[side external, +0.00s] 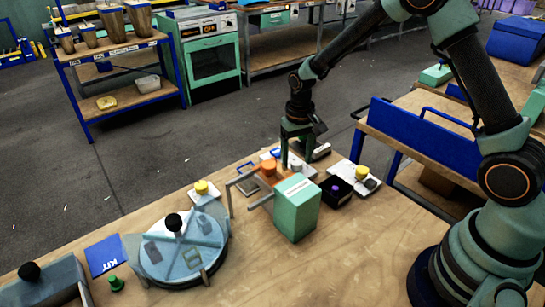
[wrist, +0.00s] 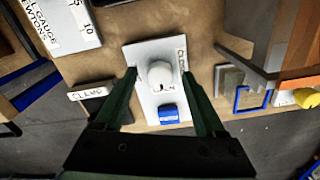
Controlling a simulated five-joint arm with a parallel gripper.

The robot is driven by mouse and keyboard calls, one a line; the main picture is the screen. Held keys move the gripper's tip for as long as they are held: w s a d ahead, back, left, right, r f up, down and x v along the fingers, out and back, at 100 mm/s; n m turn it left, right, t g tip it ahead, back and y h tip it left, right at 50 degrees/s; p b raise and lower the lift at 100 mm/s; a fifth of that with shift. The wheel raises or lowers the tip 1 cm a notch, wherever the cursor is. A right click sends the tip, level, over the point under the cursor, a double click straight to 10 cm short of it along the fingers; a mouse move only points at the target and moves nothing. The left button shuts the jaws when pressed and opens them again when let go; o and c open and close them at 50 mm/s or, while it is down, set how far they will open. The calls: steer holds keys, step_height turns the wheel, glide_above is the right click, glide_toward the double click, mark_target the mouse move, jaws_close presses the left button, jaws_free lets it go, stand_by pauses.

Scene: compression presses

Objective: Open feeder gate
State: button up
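No part is legibly marked as the feeder gate, so I cannot tell which one it is. A green box (side external: 295,208) stands on the bench with a grey bar frame (side external: 232,192) and an orange knob (side external: 268,164) beside it. My gripper (side external: 293,160) is just behind the box. In the wrist view my gripper (wrist: 175,74) is open, its fingers spread on either side of a white plate with a white round knob (wrist: 160,74). Nothing is seen held. The plate's lettering is partly hidden by the knob. A blue block (wrist: 168,113) is at its lower end.
A round light-blue table (side external: 150,262) with a black knob stands at left. A yellow knob (side external: 362,172) and a black box with a purple knob (side external: 336,190) are right of the green box. A CLAMP-labelled block (wrist: 98,98) is left of my gripper. The front-right bench is clear.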

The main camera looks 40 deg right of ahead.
mark_target(298, 162)
step_height(298, 162, up, 12)
stand_by(0.7)
steer(key=shift+r, duration=0.15)
steer(key=s+r+n+t, duration=0.3)
steer(key=s+r, duration=0.6)
steer(key=s, duration=0.7)
steer(key=t, duration=0.2)
steer(key=shift+r+t, duration=0.2)
steer(key=shift+t, duration=0.1)
steer(key=shift+d, duration=0.1)
